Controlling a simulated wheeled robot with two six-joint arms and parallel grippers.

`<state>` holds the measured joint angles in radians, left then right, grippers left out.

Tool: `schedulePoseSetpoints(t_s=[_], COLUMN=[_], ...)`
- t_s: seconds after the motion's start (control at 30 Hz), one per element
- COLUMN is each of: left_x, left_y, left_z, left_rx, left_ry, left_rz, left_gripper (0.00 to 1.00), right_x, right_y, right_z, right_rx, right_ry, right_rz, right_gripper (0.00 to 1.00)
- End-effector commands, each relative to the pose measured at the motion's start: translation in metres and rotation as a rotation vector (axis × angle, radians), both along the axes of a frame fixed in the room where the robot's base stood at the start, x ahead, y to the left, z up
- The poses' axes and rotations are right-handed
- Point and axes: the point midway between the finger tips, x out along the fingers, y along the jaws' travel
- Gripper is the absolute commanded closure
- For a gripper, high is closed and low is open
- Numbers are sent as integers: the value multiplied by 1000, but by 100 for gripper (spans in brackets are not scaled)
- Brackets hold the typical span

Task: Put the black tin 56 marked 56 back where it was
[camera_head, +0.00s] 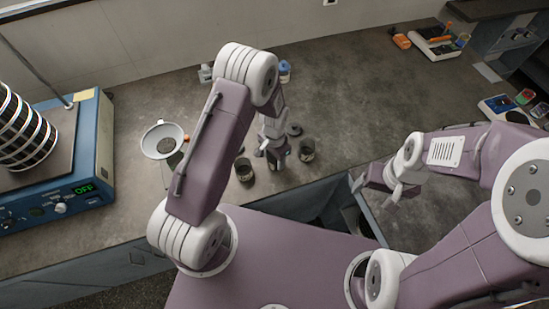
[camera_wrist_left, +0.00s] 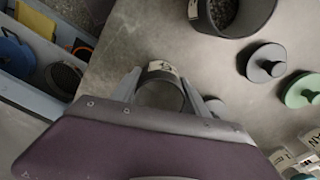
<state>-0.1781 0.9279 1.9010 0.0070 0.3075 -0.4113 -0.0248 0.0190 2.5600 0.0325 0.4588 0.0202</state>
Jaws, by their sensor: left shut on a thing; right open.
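My left gripper (camera_head: 274,147) is shut on a black tin (camera_head: 279,160) above the grey bench, between two other dark tins. In the left wrist view the tin (camera_wrist_left: 162,94) sits between the fingers of the left gripper (camera_wrist_left: 163,98). Its pale label carries a dark mark that I cannot read fully. I cannot tell whether its base touches the bench. One dark tin (camera_head: 244,171) stands to the left and another (camera_head: 308,151) to the right. My right gripper (camera_head: 374,190) is open and empty over the bench's front edge.
A funnel-like white bowl (camera_head: 163,139) and a blue sieve shaker (camera_head: 92,150), its display reading OFF, stand at left. A dark grey lid (camera_wrist_left: 265,62) and a green lid (camera_wrist_left: 302,91) lie near the tins. The bench's middle right is clear.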

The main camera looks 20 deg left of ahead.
Motion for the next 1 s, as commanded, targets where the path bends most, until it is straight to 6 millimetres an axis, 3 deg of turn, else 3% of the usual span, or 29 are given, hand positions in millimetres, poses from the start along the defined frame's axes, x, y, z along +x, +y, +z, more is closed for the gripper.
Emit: schedulePoseSetpoints(t_s=[0.17,0.2,0.27,0.67,1.0], left_x=[0,0,0,0,1], left_y=[0,0,0,0,0], left_z=[-5,-4,-3,6,80], left_rx=[1,1,1,-1,-1], left_ry=[1,1,1,-1,-5], left_rz=[0,0,0,0,0], left_gripper=[91,40,26,26,26], right_x=[0,0,0,0,0], right_y=[0,0,0,0,0], right_z=[-4,-3,-3,0,-5], right_rx=[0,0,0,0,0], right_ry=[0,0,0,0,0], right_rz=[0,0,0,0,0], right_gripper=[23,23,23,23,23])
